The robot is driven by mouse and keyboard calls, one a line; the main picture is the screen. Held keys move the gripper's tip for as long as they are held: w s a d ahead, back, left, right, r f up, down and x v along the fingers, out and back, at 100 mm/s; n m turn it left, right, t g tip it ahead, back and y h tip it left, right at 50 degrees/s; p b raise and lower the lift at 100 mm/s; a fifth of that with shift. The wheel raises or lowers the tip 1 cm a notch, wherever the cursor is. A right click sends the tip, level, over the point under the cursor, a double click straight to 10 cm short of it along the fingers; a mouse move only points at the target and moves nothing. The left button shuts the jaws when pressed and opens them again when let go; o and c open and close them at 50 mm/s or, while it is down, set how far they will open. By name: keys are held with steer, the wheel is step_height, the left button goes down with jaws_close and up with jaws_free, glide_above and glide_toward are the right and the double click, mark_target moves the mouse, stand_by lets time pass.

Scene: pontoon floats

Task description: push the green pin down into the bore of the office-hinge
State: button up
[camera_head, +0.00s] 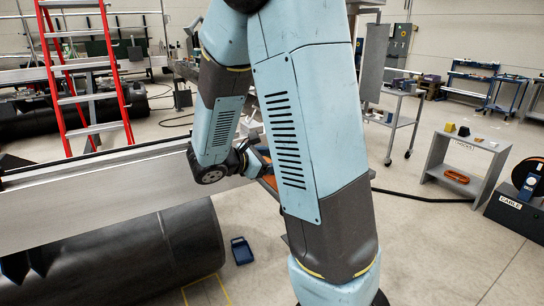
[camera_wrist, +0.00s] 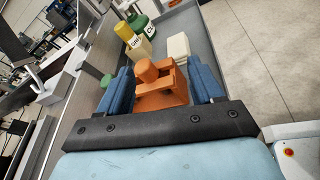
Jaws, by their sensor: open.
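In the wrist view my gripper (camera_wrist: 158,70) is open, with its two blue fingers on either side of an orange block with a round knob (camera_wrist: 160,85). I cannot tell whether the fingers touch it. Beyond it stands a cream labelled block (camera_wrist: 138,47), its label too small to read surely, with a yellow cylinder (camera_wrist: 122,31) by it. A green labelled cylinder (camera_wrist: 146,30) is behind. A smaller green piece (camera_wrist: 106,80) shows beside the left finger. I cannot tell which green piece is the pin, or which block is the office-hinge; no bore is clearly visible.
A pale block (camera_wrist: 178,47) stands right of the cream one on the grey surface (camera_wrist: 205,55). In the head view my arm hides most of the work area.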

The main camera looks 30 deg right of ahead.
steer(key=w+a+f+n+t+h, duration=0.1)
steer(key=w+a+f+n+t, duration=0.25)
steer(key=w+n+t, duration=0.35)
steer(key=shift+g, duration=0.5)
steer(key=shift+w+a+f+x, duration=0.15)
steer(key=shift+w+f+x, duration=0.1)
steer(key=shift+x, duration=2.05)
steer(key=shift+w+a+f+x, duration=0.15)
steer(key=shift+w+x, duration=0.1)
steer(key=shift+x, duration=2.05)
steer(key=shift+w+a+f+x, duration=0.15)
steer(key=shift+w+x, duration=0.1)
steer(key=shift+x, duration=2.05)
steer(key=shift+c, duration=0.5)
steer(key=c, duration=1)
steer(key=shift+r, duration=0.1)
